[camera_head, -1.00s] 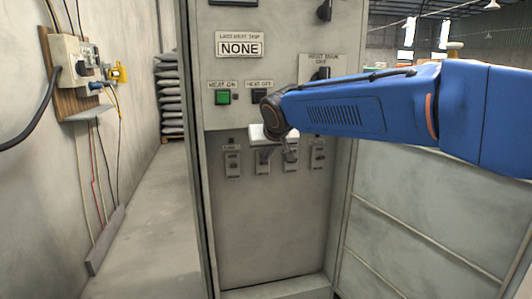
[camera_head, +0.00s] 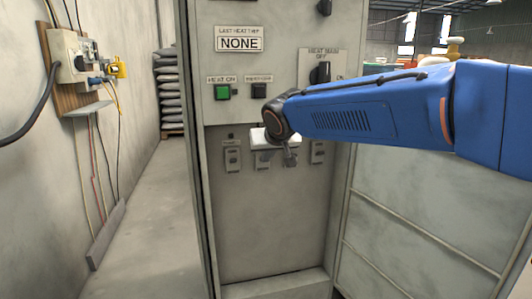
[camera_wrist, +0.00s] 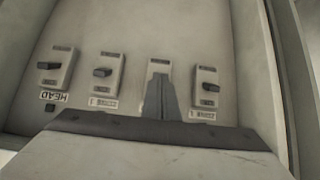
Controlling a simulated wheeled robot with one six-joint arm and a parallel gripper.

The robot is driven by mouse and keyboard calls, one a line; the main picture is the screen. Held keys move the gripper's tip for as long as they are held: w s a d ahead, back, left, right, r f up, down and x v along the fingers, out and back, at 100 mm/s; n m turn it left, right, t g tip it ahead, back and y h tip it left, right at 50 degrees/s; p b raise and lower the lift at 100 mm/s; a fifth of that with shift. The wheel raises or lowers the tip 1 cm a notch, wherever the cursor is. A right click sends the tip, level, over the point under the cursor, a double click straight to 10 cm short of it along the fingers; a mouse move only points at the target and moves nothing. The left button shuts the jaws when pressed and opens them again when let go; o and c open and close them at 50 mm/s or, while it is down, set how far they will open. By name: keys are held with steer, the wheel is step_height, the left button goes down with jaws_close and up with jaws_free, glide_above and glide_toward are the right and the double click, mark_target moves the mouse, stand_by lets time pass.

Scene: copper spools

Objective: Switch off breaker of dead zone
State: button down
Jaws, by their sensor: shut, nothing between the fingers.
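The cabinet's lower panel (camera_head: 262,220) carries a row of small breakers with dark levers. The left breaker (camera_head: 232,158) is clear of my gripper in the head view. My gripper (camera_head: 291,160) is shut and empty, in front of the right middle part of the row. In the wrist view the row is upside down. The leftmost breaker there (camera_wrist: 55,69) has a HEAD label (camera_wrist: 54,96). A second breaker (camera_wrist: 103,73) and the rightmost one (camera_wrist: 207,87) have zone labels too small to read surely. My gripper's fingers (camera_wrist: 157,90) cover most of the breaker between these two, hiding its lever. Contact cannot be told.
Above are a sign reading NONE (camera_head: 239,44) under "last heat trip", a green HEAT ON button (camera_head: 222,92), a dark button (camera_head: 259,90) and a HEAT MAIN rotary switch (camera_head: 320,73). A wall box with cables (camera_head: 72,62) is at left. The aisle floor (camera_head: 150,215) is clear.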

steer(key=shift+s+f, duration=0.15)
steer(key=shift+f, duration=0.55)
steer(key=shift+r, duration=0.15)
steer(key=shift+r, duration=0.7)
steer(key=shift+d, duration=0.1)
